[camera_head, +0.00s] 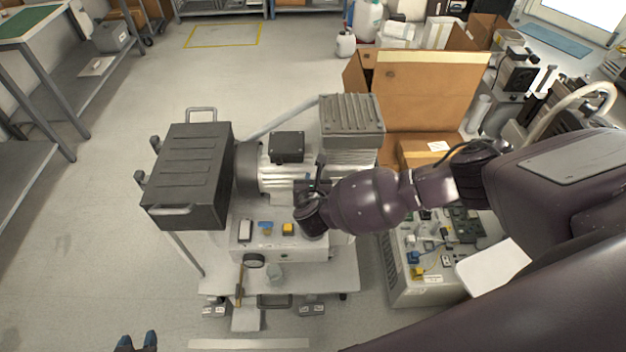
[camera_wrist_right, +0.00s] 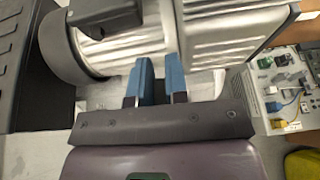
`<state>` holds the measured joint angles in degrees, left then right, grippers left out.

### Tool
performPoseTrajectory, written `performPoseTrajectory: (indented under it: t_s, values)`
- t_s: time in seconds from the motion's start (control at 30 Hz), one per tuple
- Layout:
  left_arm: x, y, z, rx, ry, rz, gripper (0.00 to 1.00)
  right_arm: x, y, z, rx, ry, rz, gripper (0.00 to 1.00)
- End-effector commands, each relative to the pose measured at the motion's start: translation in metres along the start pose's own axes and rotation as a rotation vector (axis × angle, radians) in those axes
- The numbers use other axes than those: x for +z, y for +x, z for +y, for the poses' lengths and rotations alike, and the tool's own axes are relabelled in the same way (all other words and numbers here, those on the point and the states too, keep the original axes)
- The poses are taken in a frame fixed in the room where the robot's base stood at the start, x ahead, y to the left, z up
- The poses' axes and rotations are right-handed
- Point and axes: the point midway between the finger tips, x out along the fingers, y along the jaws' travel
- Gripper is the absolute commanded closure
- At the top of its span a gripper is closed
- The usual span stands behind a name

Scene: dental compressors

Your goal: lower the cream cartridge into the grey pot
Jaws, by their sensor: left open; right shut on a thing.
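My right gripper (camera_wrist_right: 160,70) has its two blue fingers a small gap apart, in front of the silver ribbed motor (camera_wrist_right: 215,35). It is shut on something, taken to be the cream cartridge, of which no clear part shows. In the head view my right arm comes in from the right, and its wrist hides most of the gripper (camera_head: 313,186) over the compressor's front right part. My left gripper (camera_head: 137,342) shows only two blue fingertips, apart and empty, at the bottom edge.
A black ribbed box (camera_head: 190,175) stands left of the motor (camera_head: 285,175), a grey ribbed block (camera_head: 352,115) behind right. An open cardboard box (camera_head: 425,90) and circuit-board case (camera_head: 410,280) stand right. Floor at left is clear.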

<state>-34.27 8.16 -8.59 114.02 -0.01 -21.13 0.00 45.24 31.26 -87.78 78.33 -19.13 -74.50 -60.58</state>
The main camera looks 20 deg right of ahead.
Motion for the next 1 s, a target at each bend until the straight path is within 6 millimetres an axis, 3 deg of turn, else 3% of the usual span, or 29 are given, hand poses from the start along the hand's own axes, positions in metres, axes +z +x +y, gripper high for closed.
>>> performPoseTrajectory:
  t_s: [1.0]
  values:
    - [-0.0015, -0.0049, -0.0009, -0.002, -0.001, -0.004, 0.60, 0.0001, 0.0000, 0.0000, 0.000, 0.000, 0.000, 1.00]
